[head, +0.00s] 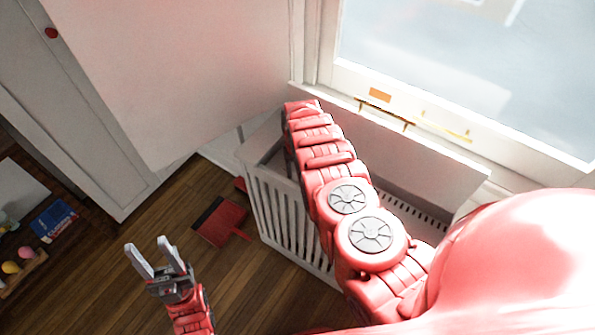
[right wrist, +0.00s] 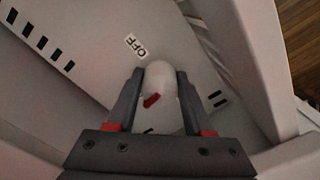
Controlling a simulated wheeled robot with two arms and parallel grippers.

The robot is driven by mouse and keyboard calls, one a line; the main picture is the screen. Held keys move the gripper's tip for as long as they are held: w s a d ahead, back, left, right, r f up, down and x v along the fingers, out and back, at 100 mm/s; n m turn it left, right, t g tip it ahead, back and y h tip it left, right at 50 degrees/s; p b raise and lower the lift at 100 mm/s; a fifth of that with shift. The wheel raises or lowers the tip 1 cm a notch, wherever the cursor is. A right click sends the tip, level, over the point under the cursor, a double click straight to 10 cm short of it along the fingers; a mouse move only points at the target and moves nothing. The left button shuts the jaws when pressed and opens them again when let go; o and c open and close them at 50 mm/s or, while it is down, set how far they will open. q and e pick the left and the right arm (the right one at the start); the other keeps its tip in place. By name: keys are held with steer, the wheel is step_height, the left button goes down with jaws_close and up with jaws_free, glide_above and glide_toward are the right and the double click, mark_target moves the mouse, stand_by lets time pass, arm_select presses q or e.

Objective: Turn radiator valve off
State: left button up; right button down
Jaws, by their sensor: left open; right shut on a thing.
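In the right wrist view, a round white radiator valve knob (right wrist: 160,78) with a red mark sits between the fingers of my right gripper (right wrist: 160,72), which is shut on it. An OFF label (right wrist: 135,46) is on the pale surface up and left of the knob. The red mark is on the knob's near side, not beside the label. In the head view, my right arm reaches down into the white slatted radiator housing (head: 285,215); its gripper and the valve are hidden there. My left gripper (head: 153,249) is open and empty above the wooden floor.
A window with a white sill stands above the housing. A white panel (head: 180,70) is at upper left. A red dustpan (head: 220,220) lies on the floor beside the housing. Small toys and a blue box (head: 54,220) are at far left. Clear floor lies around the left gripper.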

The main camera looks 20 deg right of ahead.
steer(key=m+b, duration=0.1)
steer(key=m, duration=0.3)
steer(key=shift+w+a+m, duration=0.1)
steer(key=shift+m, duration=0.2)
steer(key=m+b, duration=0.2)
steer(key=m, duration=0.3)
steer(key=shift+a+f+m, duration=0.1)
steer(key=shift+m, duration=0.2)
steer(key=m+b, duration=0.1)
steer(key=m, duration=0.4)
steer(key=shift+w+b, duration=0.2)
steer(key=shift+b, duration=0.15)
steer(key=shift+m+b, duration=0.75)
steer(key=shift+m, duration=1.65)
steer(key=shift+c, duration=1.5)
jaws_free()
